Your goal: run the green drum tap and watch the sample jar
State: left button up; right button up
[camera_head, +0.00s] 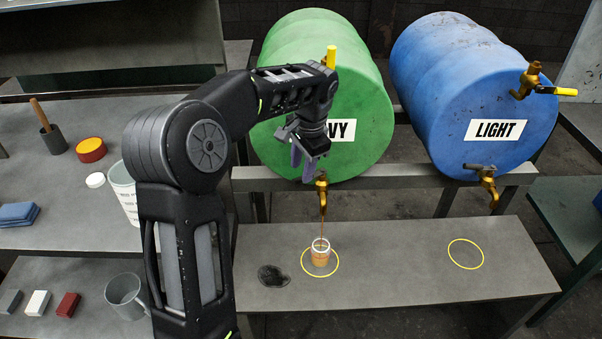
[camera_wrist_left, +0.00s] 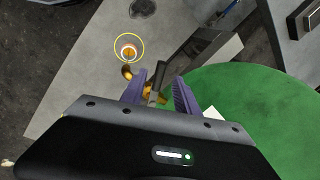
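The green drum (camera_head: 300,60) lies on its side on a rack, its label partly hidden by my left arm and ending in "VY". Its brass lower tap (camera_head: 322,197) lets a thin brown stream fall into the sample jar (camera_head: 320,254). The jar is clear with a pale rim, holds amber liquid and stands upright inside a yellow ring; it also shows in the left wrist view (camera_wrist_left: 128,53). My left gripper (camera_head: 307,163) is just above the tap, its purple fingers apart. In the left wrist view brass tap parts (camera_wrist_left: 150,91) show between the fingers. Contact is unclear. My right gripper is out of view.
A blue drum (camera_head: 470,90) labelled LIGHT with its own tap (camera_head: 486,180) is at right, above an empty yellow ring (camera_head: 466,254). A dark spill (camera_head: 272,276) lies left of the jar. A white pail (camera_head: 124,190) and a grey jug (camera_head: 126,295) stand at left.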

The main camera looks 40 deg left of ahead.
pick_arm(q)
jog(key=shift+s+d+r, duration=0.1)
jog(key=shift+d+r, duration=0.15)
jog(key=shift+r, duration=0.9)
jog(key=shift+s+d+r, duration=0.1)
jog(key=shift+d+r, duration=0.1)
jog(key=shift+r, duration=0.9)
dwell(5.8)
